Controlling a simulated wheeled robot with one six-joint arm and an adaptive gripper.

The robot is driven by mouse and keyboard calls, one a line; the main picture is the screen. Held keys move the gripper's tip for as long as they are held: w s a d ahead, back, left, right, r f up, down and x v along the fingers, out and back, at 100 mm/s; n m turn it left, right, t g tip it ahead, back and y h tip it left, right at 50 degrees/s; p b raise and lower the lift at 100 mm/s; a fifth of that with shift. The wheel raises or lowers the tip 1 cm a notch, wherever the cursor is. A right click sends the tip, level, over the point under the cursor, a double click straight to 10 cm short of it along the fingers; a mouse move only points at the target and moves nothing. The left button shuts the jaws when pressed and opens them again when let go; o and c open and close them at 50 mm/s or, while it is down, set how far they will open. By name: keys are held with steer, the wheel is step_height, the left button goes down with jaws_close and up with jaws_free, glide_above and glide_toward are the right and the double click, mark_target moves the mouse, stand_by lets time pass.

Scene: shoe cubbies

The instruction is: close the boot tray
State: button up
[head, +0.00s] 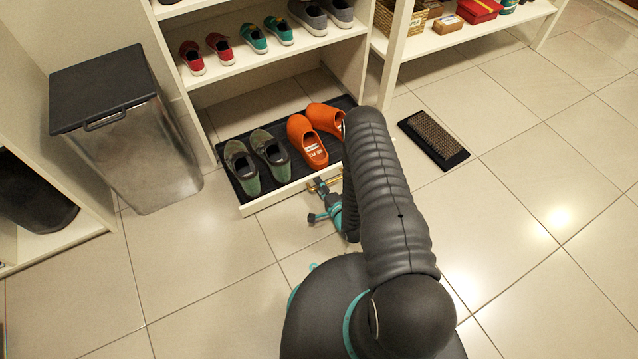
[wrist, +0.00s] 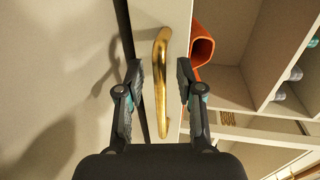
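The boot tray (head: 262,200) stands pulled out at floor level from under the shoe shelf. It has a pale front board and a dark lining. A pair of green shoes (head: 242,167) and a pair of orange clogs (head: 308,143) stand in it. A brass handle (wrist: 161,75) is on the front board; in the head view my arm partly hides the handle and the tray's right end. My gripper (head: 326,206) is at the handle. In the wrist view my gripper (wrist: 160,78) is open, its fingers on either side of the handle with gaps visible.
A metal bin with a dark lid (head: 135,140) stands left of the tray. A dark brush mat (head: 433,138) lies on the floor to the right. Red shoes (head: 206,52) and teal shoes (head: 266,36) sit on the shelf above. The tiled floor in front is clear.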

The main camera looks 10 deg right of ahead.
steer(key=shift+w+d, duration=0.15)
steer(key=shift+d, duration=0.1)
jaws_close()
steer(key=shift+w, duration=0.1)
